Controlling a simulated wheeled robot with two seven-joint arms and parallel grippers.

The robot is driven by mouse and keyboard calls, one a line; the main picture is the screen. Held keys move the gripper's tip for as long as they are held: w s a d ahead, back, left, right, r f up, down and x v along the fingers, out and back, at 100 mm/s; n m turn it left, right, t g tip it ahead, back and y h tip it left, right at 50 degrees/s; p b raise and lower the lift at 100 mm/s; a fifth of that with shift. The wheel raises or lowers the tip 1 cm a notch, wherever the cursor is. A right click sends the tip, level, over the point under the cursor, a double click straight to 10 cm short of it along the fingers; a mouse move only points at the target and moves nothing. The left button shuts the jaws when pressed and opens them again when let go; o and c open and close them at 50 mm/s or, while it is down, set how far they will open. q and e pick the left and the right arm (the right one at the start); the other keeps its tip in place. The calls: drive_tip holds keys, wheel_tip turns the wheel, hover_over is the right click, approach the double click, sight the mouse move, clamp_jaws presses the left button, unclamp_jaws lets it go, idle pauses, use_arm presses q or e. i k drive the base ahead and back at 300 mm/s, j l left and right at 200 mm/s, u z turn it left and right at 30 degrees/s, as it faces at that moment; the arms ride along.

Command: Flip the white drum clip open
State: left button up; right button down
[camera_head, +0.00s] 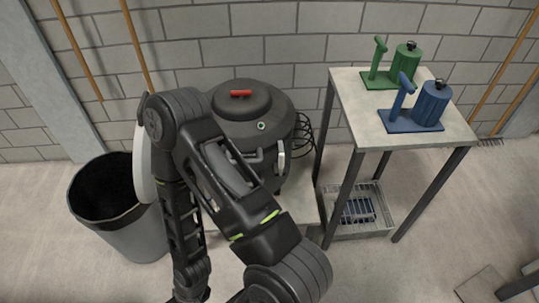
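The dark grey drum (272,110) stands behind my arm, with a lid carrying a red grip (241,93) and a small green-ringed fitting (261,126). A small white clip (281,158) sits upright on the drum's front right side, below the lid rim. It looks upright against the drum wall; I cannot tell whether it is latched. My dark arm crosses in front and hides the drum's left and lower front. I cannot make out fingertips of either gripper, and nothing is visibly touching the clip.
A grey bin (140,234) stands open at the left. At right, a table (377,129) bears a green device (407,62) and a blue device (431,103). A wire basket (374,226) is below it. Black cables hang beside the drum.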

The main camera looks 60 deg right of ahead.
sight(281, 160)
drive_tip(key=z, duration=2.1)
drive_tip(key=i+l+z, duration=0.15)
drive_tip(key=i+z, duration=0.8)
drive_tip(key=k, duration=0.1)
